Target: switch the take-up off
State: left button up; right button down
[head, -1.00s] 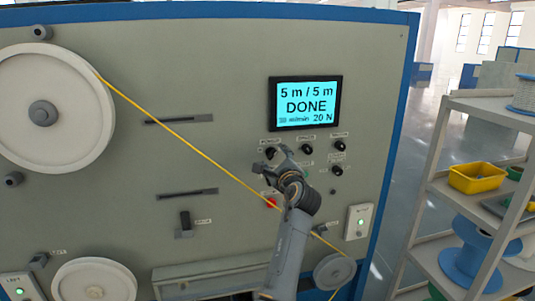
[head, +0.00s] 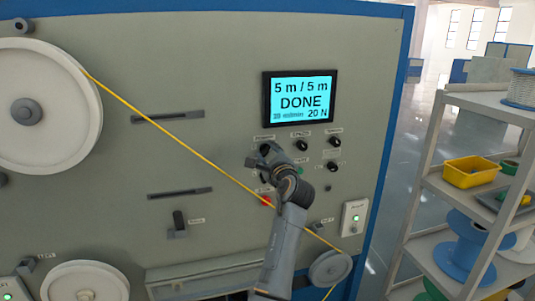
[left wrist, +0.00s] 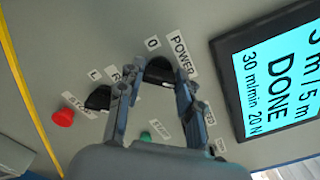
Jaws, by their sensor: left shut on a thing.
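The machine's panel carries a black rotary knob (left wrist: 160,70) beside a POWER label and a 0 mark in the left wrist view. My left gripper (head: 262,157) reaches the upper-left control of the panel in the head view. Its two fingers are shut on that knob, one on each side, as the left wrist view shows. The gripper mostly hides the knob in the head view. The screen (head: 299,98) reads "5 m / 5 m DONE" and 20 N. My right gripper is in neither view.
Other black knobs (head: 302,145) sit to the right. A red button (left wrist: 63,117) and a green button (left wrist: 145,136) lie close to the fingers. A taut yellow cable (head: 165,133) runs diagonally past my arm. A shelf rack (head: 433,150) stands at the right.

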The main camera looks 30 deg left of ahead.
pick_arm(q)
jog(key=shift+n+b, duration=0.35)
jog(key=shift+n, duration=0.15)
jog(key=shift+f+n+b, duration=0.1)
jog(key=shift+n+b, duration=0.55)
jog(key=shift+n, duration=0.45)
jog(key=n+b, duration=0.3)
jog(key=n, duration=0.1)
jog(key=shift+n, duration=0.3)
jog(key=n+b, duration=0.2)
jog(key=n, duration=0.1)
jog(key=shift+n+b, duration=0.3)
jog(key=n+b, duration=0.2)
jog(key=shift+n, duration=0.3)
jog(key=shift+r+n+b, duration=0.15)
jog(key=shift+n+b, duration=0.45)
jog(key=shift+n, duration=0.35)
jog(key=shift+r+n+b, duration=0.1)
jog(key=shift+n+b, duration=0.45)
jog(key=shift+n, duration=0.4)
